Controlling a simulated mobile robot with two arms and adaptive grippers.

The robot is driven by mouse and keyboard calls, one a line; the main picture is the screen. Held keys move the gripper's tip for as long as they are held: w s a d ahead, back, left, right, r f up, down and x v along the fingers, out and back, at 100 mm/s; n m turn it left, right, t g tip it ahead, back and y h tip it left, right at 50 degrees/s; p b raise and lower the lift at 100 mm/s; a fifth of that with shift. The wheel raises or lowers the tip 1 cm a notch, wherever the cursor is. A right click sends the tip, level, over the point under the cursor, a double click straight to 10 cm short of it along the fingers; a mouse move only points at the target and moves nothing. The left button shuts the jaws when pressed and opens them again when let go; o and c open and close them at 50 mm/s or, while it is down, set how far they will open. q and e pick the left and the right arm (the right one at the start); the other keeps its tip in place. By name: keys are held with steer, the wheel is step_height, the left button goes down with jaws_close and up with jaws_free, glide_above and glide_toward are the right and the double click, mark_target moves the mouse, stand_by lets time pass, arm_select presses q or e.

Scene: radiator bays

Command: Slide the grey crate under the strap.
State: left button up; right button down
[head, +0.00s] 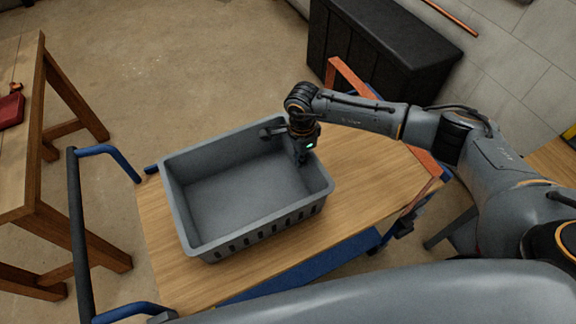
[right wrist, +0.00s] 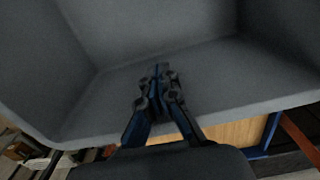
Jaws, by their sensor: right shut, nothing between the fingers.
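The grey crate (head: 250,238) is empty and sits upright on the wooden top of a blue-framed cart. The orange-red strap (head: 352,80) runs across the cart's right end, to the right of the crate and apart from it; my right arm hides part of it. My right gripper (head: 302,158) points down at the crate's right end wall. In the right wrist view its shut, empty fingers (right wrist: 160,80) show against the grey crate (right wrist: 200,60), crossing its rim. I cannot tell whether they touch the wall. My left gripper is not in view.
The cart top (head: 345,205) is bare between crate and strap. A dark push handle (head: 78,230) stands at the cart's left end. A wooden table (head: 22,130) is at the left. A black chest (head: 380,50) stands behind the cart.

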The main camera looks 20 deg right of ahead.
steer(key=w+d+b, duration=0.1)
steer(key=d+b, duration=0.3)
steer(key=d, duration=0.5)
steer(key=w+d+b, duration=0.2)
steer(key=d+b, duration=0.3)
steer(key=d, duration=0.4)
steer(key=shift+w+d, duration=0.3)
steer(key=shift+d, duration=0.05)
steer(key=shift+f, duration=0.1)
